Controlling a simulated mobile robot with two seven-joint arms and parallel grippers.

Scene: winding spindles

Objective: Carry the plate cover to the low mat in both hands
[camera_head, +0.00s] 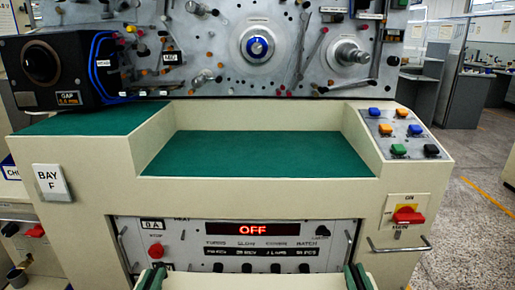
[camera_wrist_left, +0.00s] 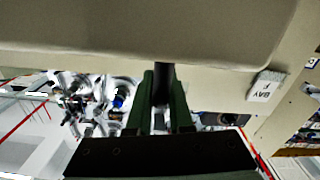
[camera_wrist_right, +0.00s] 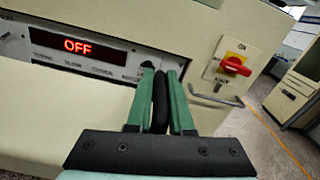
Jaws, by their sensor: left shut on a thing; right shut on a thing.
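The plate cover (camera_head: 255,282) is a pale beige panel at the bottom edge of the head view, mostly cut off. In the left wrist view a broad beige panel (camera_wrist_left: 130,30), which looks like the cover, fills the top. My left gripper (camera_head: 152,278) is shut on a dark handle (camera_wrist_left: 163,82). My right gripper (camera_head: 357,277) is shut on another dark handle (camera_wrist_right: 160,105). Both grippers are low in front of the console, level with each other. The low mat (camera_head: 255,155) is the green recessed surface in the middle of the console, and it is bare.
A higher green mat (camera_head: 95,121) lies to the left, with a black gauge box (camera_head: 62,68) behind it. A button panel (camera_head: 402,133) stands right of the low mat. The spindle wall (camera_head: 230,70) rises behind. A red switch (camera_head: 408,216) and metal handle are on the front right.

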